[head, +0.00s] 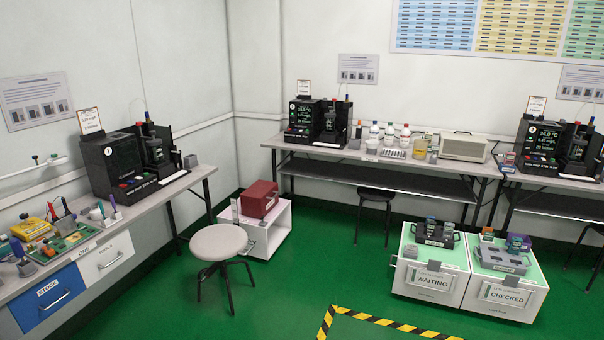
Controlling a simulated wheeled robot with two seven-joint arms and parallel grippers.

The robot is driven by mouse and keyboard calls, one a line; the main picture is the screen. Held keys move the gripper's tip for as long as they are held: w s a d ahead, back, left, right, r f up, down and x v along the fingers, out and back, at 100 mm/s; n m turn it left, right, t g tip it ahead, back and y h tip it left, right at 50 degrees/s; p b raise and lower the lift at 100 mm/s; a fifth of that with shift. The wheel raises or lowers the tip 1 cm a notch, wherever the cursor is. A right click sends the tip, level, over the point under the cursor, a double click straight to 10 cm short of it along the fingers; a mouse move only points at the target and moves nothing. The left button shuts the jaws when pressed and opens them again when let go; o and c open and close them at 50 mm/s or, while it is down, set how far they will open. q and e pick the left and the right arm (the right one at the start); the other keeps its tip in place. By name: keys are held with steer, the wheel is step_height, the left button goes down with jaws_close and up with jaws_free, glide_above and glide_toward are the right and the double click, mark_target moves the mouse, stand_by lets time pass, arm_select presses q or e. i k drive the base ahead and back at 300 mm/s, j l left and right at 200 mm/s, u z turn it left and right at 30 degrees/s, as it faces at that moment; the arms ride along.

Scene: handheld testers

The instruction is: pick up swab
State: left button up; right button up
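I cannot make out a swab for certain; the small items on the benches are too small to tell apart. On the left bench (155,205), small holders (97,214) with thin upright items stand near the front edge, beside a green mat (72,240) with coloured tools. On the back bench (345,152), several bottles (389,132) and a small rack (393,153) stand between a black tester and a beige box. Neither of my grippers is in view.
Black testers (120,160) stand on the benches. A round stool (219,243) stands before the left bench, near a white cart with a red box (259,199). Cabinets marked WAITING (432,282) and CHECKED (505,295) stand at right. Green floor (310,265) is clear in the middle.

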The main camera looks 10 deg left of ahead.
mark_target(100, 203)
steer(key=i+u, duration=0.35)
steer(key=i+l+u, duration=0.15)
steer(key=i+u, duration=0.2)
steer(key=i, duration=0.2)
steer(key=i+j+u, duration=0.2)
steer(key=i+u, duration=0.25)
steer(key=i+j+u, duration=0.1)
steer(key=i+u, duration=0.35)
steer(key=k, duration=0.1)
